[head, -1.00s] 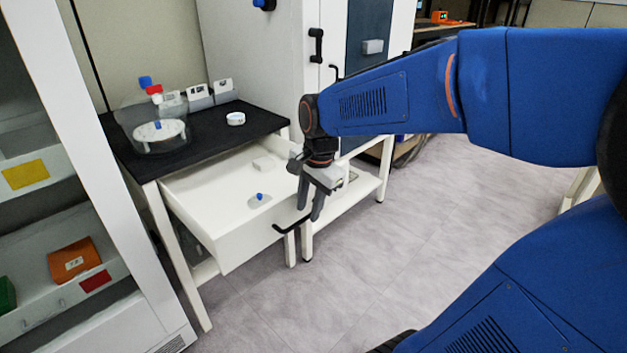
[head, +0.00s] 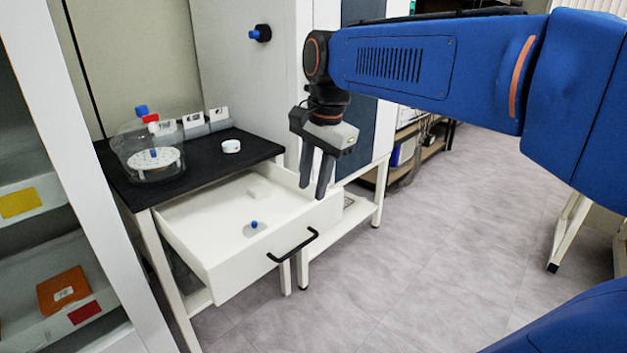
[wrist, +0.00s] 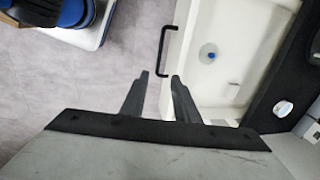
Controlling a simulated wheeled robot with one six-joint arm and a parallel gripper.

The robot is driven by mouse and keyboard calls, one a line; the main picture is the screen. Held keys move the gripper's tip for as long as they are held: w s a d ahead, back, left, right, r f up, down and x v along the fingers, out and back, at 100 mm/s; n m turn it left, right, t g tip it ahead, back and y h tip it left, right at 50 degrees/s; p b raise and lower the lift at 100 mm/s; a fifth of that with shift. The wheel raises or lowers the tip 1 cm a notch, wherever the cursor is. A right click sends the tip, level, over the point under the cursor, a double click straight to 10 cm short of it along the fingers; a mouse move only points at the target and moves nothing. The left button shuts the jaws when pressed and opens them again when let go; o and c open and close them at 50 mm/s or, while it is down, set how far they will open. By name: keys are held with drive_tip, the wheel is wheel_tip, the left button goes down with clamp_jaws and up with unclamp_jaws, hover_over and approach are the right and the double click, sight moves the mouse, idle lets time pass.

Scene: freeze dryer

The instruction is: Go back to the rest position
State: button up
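My gripper (head: 316,178) hangs fingers down above the right side of the open drawer, clear of it. Its two fingers are apart with nothing between them; they also show apart in the wrist view (wrist: 158,90). The white drawer (head: 215,262) is pulled out, with a black handle (head: 293,246) on its front. A small clear flask with a blue cap (head: 254,226) stands in the drawer, and its cap also shows in the wrist view (wrist: 210,54).
A black-topped table (head: 195,190) holds a clear chamber (head: 150,165) with blue and red caps, a white round dish (head: 231,146) and several white cards. A shelved cabinet (head: 62,245) stands left. A tall white cabinet (head: 240,75) stands behind. Floor at right is open.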

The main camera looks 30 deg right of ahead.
drive_tip(key=shift+r, duration=0.15)
idle(0.4)
drive_tip(key=s+f+n+t, duration=0.2)
drive_tip(key=s+f+n, duration=1.1)
drive_tip(key=f+n, duration=0.1)
drive_tip(key=shift+a+f+t+h, duration=0.35)
drive_tip(key=shift+f+t+h, duration=0.05)
drive_tip(key=shift+f, duration=0.2)
